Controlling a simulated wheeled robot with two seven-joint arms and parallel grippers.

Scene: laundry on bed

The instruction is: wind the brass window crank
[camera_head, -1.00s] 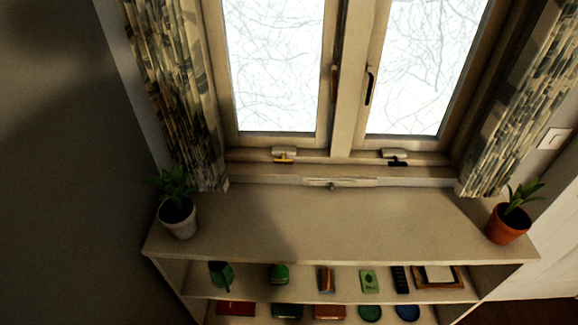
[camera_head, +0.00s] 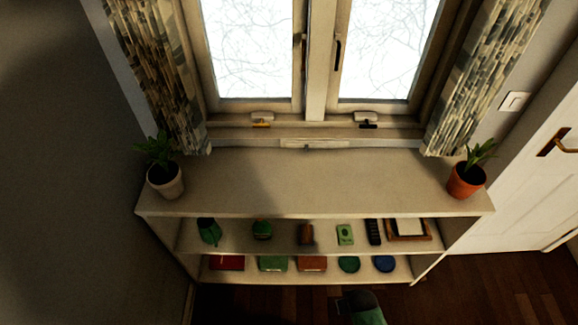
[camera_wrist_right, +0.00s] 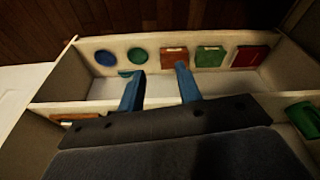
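The brass window crank (camera_head: 261,125) is a small yellowish handle under a pale housing on the sill, below the left window pane. A similar black crank (camera_head: 368,125) sits below the right pane. Both are small in the head view, and their exact handle angle is hard to tell. My right gripper (camera_wrist_right: 160,72) shows two blue fingers, spread apart with nothing between them, in front of the shelf unit. No crank shows in the right wrist view. My left gripper is in neither current view.
A wide shelf unit (camera_head: 300,184) stands below the window. A plant in a white pot (camera_head: 165,181) and one in an orange pot (camera_head: 466,181) stand at its ends. Its middle top is clear. Curtains hang on both sides. A white door (camera_head: 535,190) is at right.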

